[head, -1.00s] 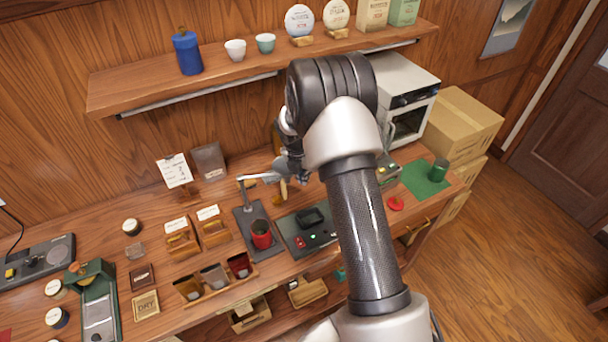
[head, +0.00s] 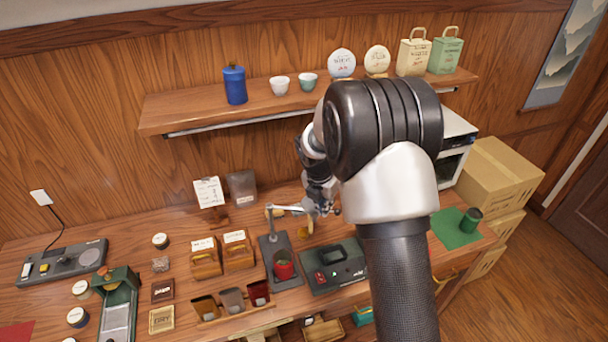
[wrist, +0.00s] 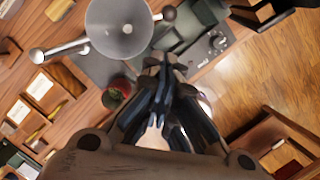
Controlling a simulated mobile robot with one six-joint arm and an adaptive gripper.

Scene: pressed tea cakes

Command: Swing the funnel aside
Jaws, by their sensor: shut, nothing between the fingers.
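The funnel (wrist: 118,28) is a pale metal bowl at the top of the wrist view. Its arm runs left to a round pivot (wrist: 37,55); a small knob (wrist: 168,13) is on its right. In the head view its arm (head: 290,208) reaches right from a post on a dark stand (head: 268,248), and the bowl is mostly hidden by my gripper. A red cup (head: 283,265) with dark contents stands on the stand, uncovered, and also shows in the wrist view (wrist: 117,95). My gripper (wrist: 165,62) is shut and empty, just below the funnel's right side in the wrist view.
Wooden card boxes (head: 206,263) stand left. A shelf (head: 190,115) with jars and bags hangs above. A green mat (head: 452,232) lies right.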

